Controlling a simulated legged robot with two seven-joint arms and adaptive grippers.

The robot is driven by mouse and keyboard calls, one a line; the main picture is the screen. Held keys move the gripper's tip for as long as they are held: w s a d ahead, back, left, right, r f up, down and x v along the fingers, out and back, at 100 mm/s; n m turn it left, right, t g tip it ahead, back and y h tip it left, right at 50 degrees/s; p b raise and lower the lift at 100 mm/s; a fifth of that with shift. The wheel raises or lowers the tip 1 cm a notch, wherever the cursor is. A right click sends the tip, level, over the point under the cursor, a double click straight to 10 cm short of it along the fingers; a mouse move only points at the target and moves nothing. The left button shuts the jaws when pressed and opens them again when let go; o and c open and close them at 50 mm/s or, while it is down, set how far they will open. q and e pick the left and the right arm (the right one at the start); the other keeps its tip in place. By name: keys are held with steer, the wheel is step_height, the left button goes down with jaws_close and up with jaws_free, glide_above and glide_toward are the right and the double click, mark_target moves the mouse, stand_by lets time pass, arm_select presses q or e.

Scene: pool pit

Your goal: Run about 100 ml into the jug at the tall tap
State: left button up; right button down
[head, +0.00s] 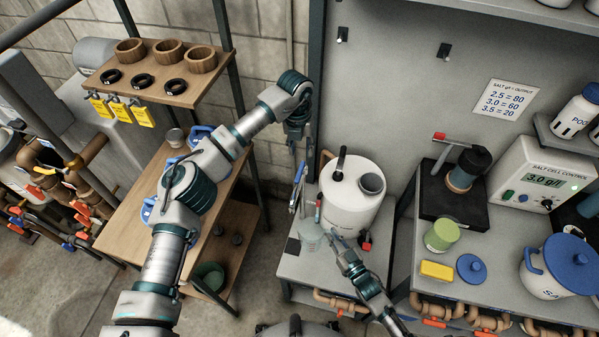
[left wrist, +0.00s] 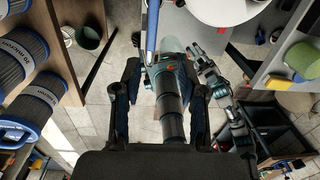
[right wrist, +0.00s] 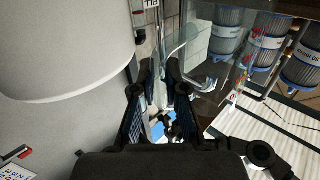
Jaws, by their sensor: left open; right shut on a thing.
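A small clear jug (head: 311,236) stands at the front left of the grey stand, beside a white tank (head: 352,195). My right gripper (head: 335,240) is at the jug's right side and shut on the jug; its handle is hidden. A thin upright with a red top, apparently the tall tap (head: 318,209), rises close by the jug. In the right wrist view my right gripper (right wrist: 160,70) has its fingers close together beside the white tank (right wrist: 60,50). My left gripper (head: 299,150) is open and empty, pointing down above the stand's back left. I cannot make out a water level.
A wooden bench (head: 130,225) with blue-capped filters stands left, and a wooden shelf (head: 178,90) hangs above it. A right-hand counter (head: 410,265) holds a green jar (head: 441,235), a yellow block (head: 436,270) and a white pot (head: 555,270). Orange pipes run below its edge.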

mark_target(299, 175)
arm_select(q)
steer(key=shift+m+y, duration=0.3)
steer(key=shift+m, duration=0.1)
steer(key=f, duration=1.1)
steer(key=shift+s+a+f, duration=0.2)
steer(key=shift+s+a, duration=0.05)
steer(key=shift+a, duration=0.05)
jaws_close()
